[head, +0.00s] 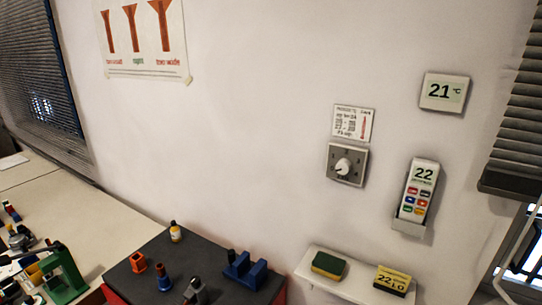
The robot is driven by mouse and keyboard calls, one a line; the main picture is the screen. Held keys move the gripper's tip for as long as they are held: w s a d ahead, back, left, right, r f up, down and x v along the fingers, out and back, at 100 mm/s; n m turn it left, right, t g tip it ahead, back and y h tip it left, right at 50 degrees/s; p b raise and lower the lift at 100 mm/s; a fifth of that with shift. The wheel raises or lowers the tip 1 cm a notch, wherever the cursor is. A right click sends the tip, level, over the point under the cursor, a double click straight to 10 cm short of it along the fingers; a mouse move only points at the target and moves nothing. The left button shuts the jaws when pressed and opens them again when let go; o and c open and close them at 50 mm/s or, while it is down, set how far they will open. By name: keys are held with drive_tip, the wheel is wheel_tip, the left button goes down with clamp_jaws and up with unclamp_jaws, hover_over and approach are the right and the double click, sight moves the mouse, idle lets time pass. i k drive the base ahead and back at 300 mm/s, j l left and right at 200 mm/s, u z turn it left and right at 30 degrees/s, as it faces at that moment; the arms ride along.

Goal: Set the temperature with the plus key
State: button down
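A white handset (420,182) with a small display reading 22 sits upright and slightly tilted in a wall holder (408,226) at the right. Below its display are several small coloured keys; their marks are too small to read, so I cannot tell which is the plus key. A white wall display (445,91) above it reads 21 °C. A grey plate with a round white dial (343,166) is on the wall left of the handset. My gripper is not in view.
A white ledge (352,284) below holds a green-and-yellow sponge (328,265) and a yellow block marked 22 (391,281). A dark-topped bench (208,258) with small parts stands lower left. Window blinds (520,115) border the right. The wall before the handset looks clear.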

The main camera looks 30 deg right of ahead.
sight(422, 202)
drive_tip(key=z, duration=1.95)
